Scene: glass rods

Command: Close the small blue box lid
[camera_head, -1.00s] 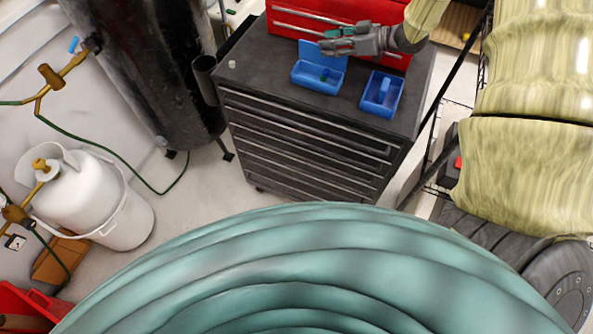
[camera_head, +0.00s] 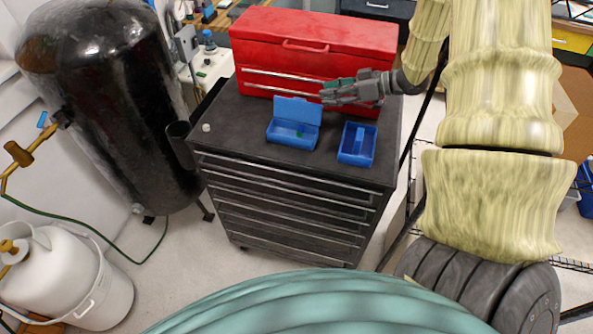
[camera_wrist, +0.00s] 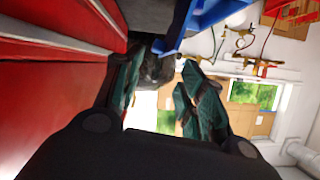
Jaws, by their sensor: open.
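The small blue box (camera_head: 290,138) stands on the dark cabinet top with its lid (camera_head: 298,110) raised upright at the back edge. My gripper (camera_head: 326,92) is open and empty beside the lid's upper right corner, over the cabinet and in front of the red toolbox. I cannot tell whether it touches the lid. In the wrist view the two dark green fingers (camera_wrist: 160,90) are spread apart, and a blue part, likely the lid (camera_wrist: 200,25), shows at the top, just beyond the fingers.
A second blue box (camera_head: 357,150), open on top, sits to the right on the cabinet (camera_head: 230,150). The red toolbox (camera_head: 310,45) stands close behind. A small white cap (camera_head: 206,127) lies at the left. A black tank (camera_head: 110,110) stands left of the cabinet.

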